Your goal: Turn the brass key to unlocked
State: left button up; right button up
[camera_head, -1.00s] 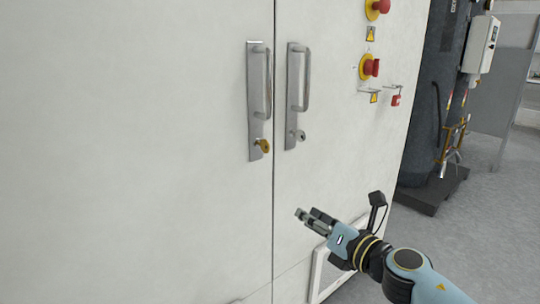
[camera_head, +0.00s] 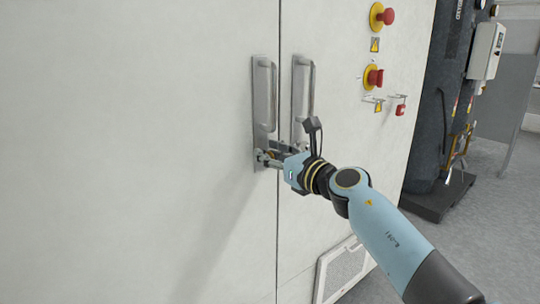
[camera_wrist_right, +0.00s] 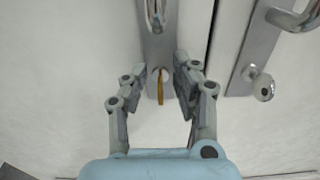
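The brass key (camera_wrist_right: 160,90) stands in the lock at the bottom of the left door's handle plate (camera_head: 264,100). In the right wrist view its bow looks edge-on and upright, between the two fingers. My right gripper (camera_wrist_right: 158,80) is open around the key, with a gap showing on both sides of it. In the head view the right gripper (camera_head: 266,158) is at the lower end of that plate and hides the key. My left gripper is not in view.
Red emergency stop buttons (camera_head: 374,77) are further right. The door surface to the left is bare.

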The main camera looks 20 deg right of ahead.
jog(key=shift+w, duration=0.1)
grip_shut()
dwell(0.5)
jog(key=m+p, duration=0.2)
jog(key=m, duration=0.1)
jog(key=shift+d+r+m+p, duration=0.1)
jog(key=shift+d+m+p, duration=0.05)
jog(key=shift+m+p, duration=0.15)
jog(key=m+p, duration=0.2)
jog(key=m, duration=0.1)
jog(key=shift+w+d+m, duration=0.15)
jog(key=shift+d+m, duration=0.05)
jog(key=shift+m, duration=0.1)
jog(key=m+p, duration=0.1)
jog(key=m, duration=0.2)
jog(key=m+p, duration=0.1)
jog(key=m, duration=0.1)
jog(key=shift+d+f+p, duration=0.15)
jog(key=shift+f+p, duration=0.15)
jog(key=shift+f, duration=0.05)
jog(key=m, duration=0.2)
jog(key=m+p, duration=0.1)
jog(key=m, duration=0.1)
jog(key=m+p, duration=0.1)
jog(key=shift+f+m, duration=0.35)
jog(key=shift+m, duration=0.05)
